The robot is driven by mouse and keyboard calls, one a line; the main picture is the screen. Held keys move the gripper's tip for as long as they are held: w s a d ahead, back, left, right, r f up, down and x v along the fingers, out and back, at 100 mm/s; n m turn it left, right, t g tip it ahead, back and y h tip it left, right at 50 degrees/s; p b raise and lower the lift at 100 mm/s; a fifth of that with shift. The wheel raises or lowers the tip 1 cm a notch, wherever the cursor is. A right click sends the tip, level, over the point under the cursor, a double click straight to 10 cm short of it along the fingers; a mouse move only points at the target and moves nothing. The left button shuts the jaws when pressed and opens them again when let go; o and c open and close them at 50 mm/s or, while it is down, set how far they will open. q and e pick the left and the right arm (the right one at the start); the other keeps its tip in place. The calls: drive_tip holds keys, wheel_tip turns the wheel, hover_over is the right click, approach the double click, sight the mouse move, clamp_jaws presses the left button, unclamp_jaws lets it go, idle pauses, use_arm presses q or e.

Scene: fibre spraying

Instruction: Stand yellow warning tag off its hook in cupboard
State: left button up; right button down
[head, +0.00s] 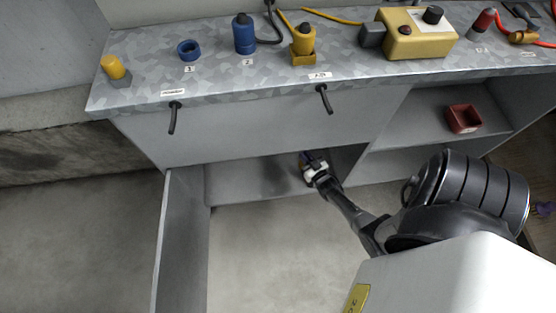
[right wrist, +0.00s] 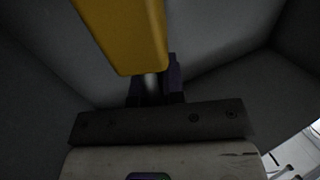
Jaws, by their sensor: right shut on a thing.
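The yellow warning tag (right wrist: 125,32) fills the upper middle of the right wrist view. My right gripper (right wrist: 155,85) is shut on it, with dark purple fingers around its near end. In the head view my right gripper (head: 308,160) reaches into the open cupboard (head: 245,180) under the bench; only a sliver of yellow shows there. Whether the tag touches the cupboard floor cannot be told. Two black hooks, a left hook (head: 174,118) and a right hook (head: 324,98), stick out bare from the bench front. My left gripper is out of view.
The cupboard door (head: 180,240) stands open at the left. The bench top (head: 210,75) carries a yellow control box (head: 415,40), a blue ring (head: 189,50) and several fittings. A red bin (head: 463,118) sits on the right shelf. The cupboard floor left of my gripper is clear.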

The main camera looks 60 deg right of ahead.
drive_tip(key=w+a+f+b, duration=0.5)
drive_tip(key=w+f+b, duration=0.2)
drive_tip(key=f+b, duration=0.1)
drive_tip(key=shift+w+a+f, duration=0.15)
drive_tip(key=shift+a+f, duration=0.1)
drive_tip(key=shift+f, duration=0.4)
drive_tip(key=shift+f, duration=0.1)
drive_tip(key=shift+f, duration=0.5)
drive_tip(key=c, duration=1.2)
unclamp_jaws()
drive_tip(key=shift+r, duration=0.15)
